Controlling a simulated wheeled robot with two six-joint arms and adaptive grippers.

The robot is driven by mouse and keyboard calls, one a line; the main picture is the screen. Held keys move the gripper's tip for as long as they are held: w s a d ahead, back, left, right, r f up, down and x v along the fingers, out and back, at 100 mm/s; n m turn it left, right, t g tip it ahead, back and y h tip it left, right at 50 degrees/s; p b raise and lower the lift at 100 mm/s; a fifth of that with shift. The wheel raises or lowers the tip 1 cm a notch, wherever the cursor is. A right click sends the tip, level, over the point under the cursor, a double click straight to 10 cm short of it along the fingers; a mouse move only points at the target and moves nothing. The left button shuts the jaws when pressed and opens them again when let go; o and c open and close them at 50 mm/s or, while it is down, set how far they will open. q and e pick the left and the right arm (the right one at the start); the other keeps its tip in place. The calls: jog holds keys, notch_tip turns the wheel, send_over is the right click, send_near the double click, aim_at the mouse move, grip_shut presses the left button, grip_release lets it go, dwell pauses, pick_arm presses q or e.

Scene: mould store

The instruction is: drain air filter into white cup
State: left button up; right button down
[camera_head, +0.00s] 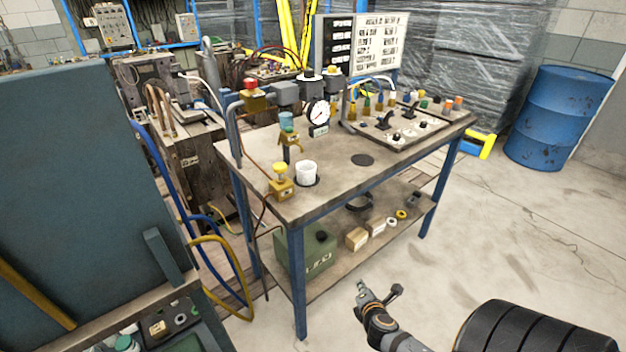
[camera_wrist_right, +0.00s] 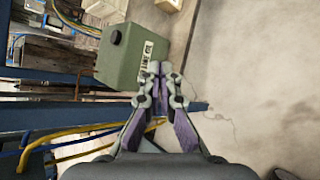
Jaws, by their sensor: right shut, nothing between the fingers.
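The white cup (camera_head: 307,173) stands upright on a dark round spot at the near left part of the bench top (camera_head: 340,185). Just behind it is the air filter (camera_head: 287,122), with a blue-green bowl and brass fittings, mounted above the bench. My right gripper (camera_head: 361,287) is shut and empty, low in front of the bench and well apart from the cup and filter. In the right wrist view, its fingertips (camera_wrist_right: 160,70) meet in front of the green box. The cup and filter do not show there. My left gripper is not in view.
The green box (camera_head: 305,252) sits on the bench's lower shelf with small parts. A pressure gauge (camera_head: 318,112) and a valve panel (camera_head: 400,130) are on the bench. A blue drum (camera_head: 557,118) stands right. Floor right of the bench is clear.

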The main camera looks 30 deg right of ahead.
jog(key=w+a+r+n+t+p, duration=0.25)
jog(key=r+n, duration=0.25)
jog(key=r, duration=0.5)
jog(key=w+a+r+n+t+p, duration=0.1)
jog(key=w+r+n+t, duration=0.25)
jog(key=r, duration=0.65)
jog(key=n+t+y, duration=0.2)
jog(key=n+y, duration=0.1)
jog(key=n, duration=0.4)
send_near(309, 181)
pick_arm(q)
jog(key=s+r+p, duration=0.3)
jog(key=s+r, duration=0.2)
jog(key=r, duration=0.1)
pick_arm(e)
jog(key=w, duration=0.4)
jog(key=w+d, duration=0.1)
jog(key=w, duration=0.1)
jog(key=shift+w, duration=0.4)
jog(key=shift+w+r, duration=0.1)
jog(key=shift+w+d, duration=0.2)
jog(key=shift+w, duration=0.5)
jog(key=shift+s+r, duration=0.1)
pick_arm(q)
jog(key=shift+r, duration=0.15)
